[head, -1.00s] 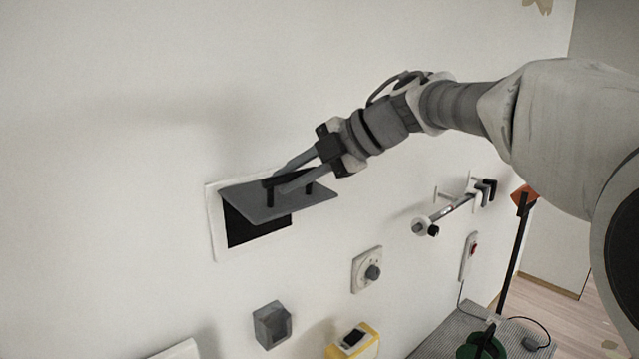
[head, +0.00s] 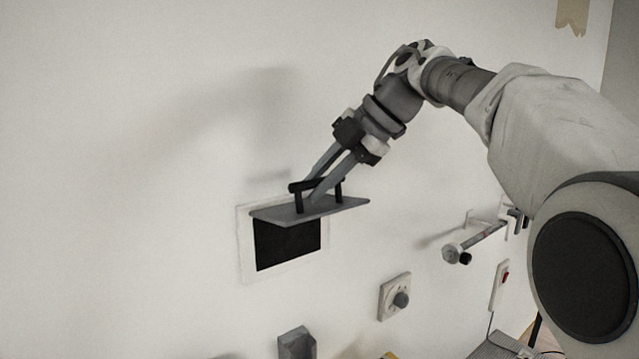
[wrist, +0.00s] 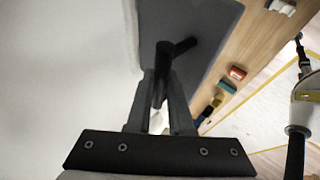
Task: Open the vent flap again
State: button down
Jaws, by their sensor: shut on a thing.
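The vent flap (head: 346,205) is a grey plate hinged at the top of a white wall frame (head: 247,262). It stands out from the wall, roughly level, and the dark vent opening (head: 290,245) shows below it. A black bar handle (head: 300,186) stands on the flap's upper face. My gripper (head: 318,190) reaches down from the upper right and is shut on the handle. In the wrist view, the fingers (wrist: 160,100) close around the black handle (wrist: 163,62), with the grey flap (wrist: 205,30) behind it. The exact finger contact is partly hidden.
Below right on the wall are a dial (head: 400,299), a rail with a roller-like end (head: 470,243) and a red switch (head: 504,278). A grey holder (head: 296,343) is at the bottom. The wall left of the vent is bare.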

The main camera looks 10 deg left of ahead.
jog(key=shift+f, duration=0.1)
jog(key=c, duration=0.8)
grip_release()
jog(key=shift+a, duration=0.15)
jog(key=v, duration=1.2)
jog(key=shift+w, duration=0.1)
